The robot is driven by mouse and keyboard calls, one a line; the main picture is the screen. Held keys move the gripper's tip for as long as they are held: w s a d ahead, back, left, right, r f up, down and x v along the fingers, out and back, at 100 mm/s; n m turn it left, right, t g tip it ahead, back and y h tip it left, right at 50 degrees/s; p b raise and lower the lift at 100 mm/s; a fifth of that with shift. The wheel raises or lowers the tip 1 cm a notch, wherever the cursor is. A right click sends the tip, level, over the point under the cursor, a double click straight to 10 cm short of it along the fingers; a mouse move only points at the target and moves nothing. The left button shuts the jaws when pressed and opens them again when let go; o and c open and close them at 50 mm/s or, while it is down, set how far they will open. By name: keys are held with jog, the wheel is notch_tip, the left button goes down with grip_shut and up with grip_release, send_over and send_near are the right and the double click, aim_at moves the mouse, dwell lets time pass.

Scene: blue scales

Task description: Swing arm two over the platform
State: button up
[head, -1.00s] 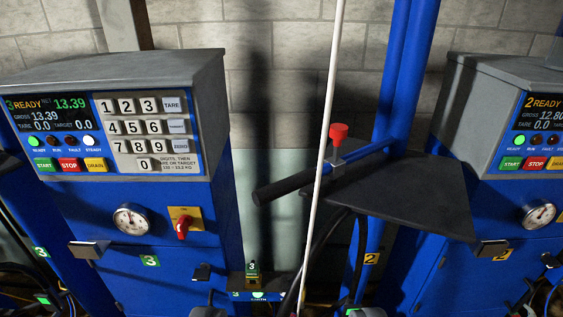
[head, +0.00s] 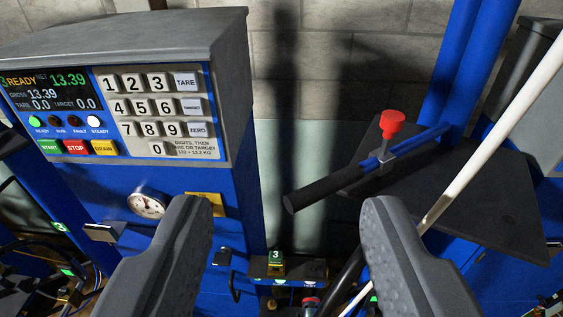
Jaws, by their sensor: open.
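A swing arm with a black grip (head: 325,192), a blue bar (head: 425,140) and a red knob (head: 392,123) extends from the right, in front of a dark flat plate (head: 490,205). No number shows on this arm now. My gripper (head: 286,205) is open and empty, its two grey fingers well apart in the lower picture. The grip's free end appears between the fingertips, slightly above them in the picture; I see no contact and cannot judge the depth. I cannot make out the platform for certain.
Scale cabinet 3 (head: 215,35), with display and keypad, stands at left. A blue column (head: 465,60) rises at right. A white rod (head: 490,145) crosses diagonally before the plate. A small box marked 3 (head: 275,258) and cables lie low. Between cabinet and plate is a gap.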

jog(key=w+a+r+m+t+h+p, duration=0.1)
jog(key=w+a+r+m+t+p, duration=0.15)
jog(key=w+a, duration=0.5)
jog(key=w+a+r+m+t+h+p, duration=0.15)
jog(key=w+a+p, duration=0.25)
jog(key=w, duration=0.6)
jog(key=m+g+h+p, duration=0.6)
jog(key=g+h, duration=0.4)
jog(key=h, duration=0.3)
send_near(309, 195)
jog(key=p+x, duration=0.1)
jog(key=x, duration=0.2)
jog(key=p+x, duration=0.1)
jog(key=x, duration=0.3)
jog(key=f+p+x, duration=0.1)
jog(key=x, duration=0.2)
jog(key=shift+w, duration=0.5)
